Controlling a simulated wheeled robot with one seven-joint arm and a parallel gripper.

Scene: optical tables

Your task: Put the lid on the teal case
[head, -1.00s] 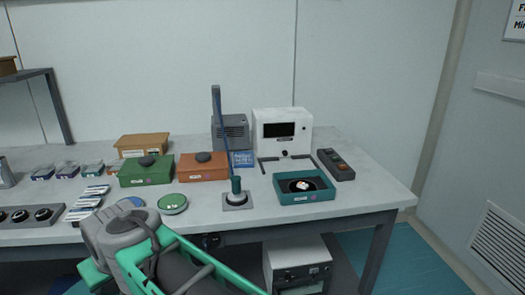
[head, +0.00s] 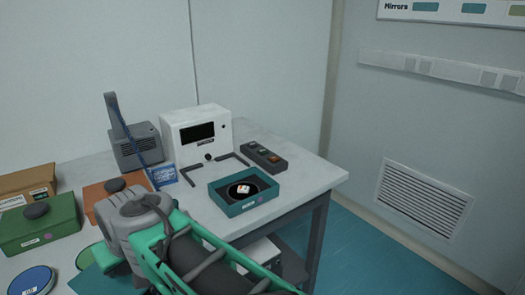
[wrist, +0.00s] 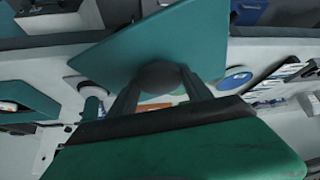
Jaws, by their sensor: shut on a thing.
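The teal case (head: 243,205) stands open on the table near its right end, in front of the white instrument. A round dark insert with a small white-topped item (head: 243,189) shows inside it. My gripper (wrist: 160,82) is shut on the dark round knob of the teal lid (wrist: 140,45), which is a flat plate. In the head view a corner of the lid (head: 93,281) shows left of my arm, well left of the case and apart from it. My arm hides the fingers there.
A white instrument (head: 195,132) stands behind the case, and a dark button box (head: 264,157) beside it. Green (head: 40,229) and orange (head: 108,190) lidded cases stand left. The table's right edge is close to the case.

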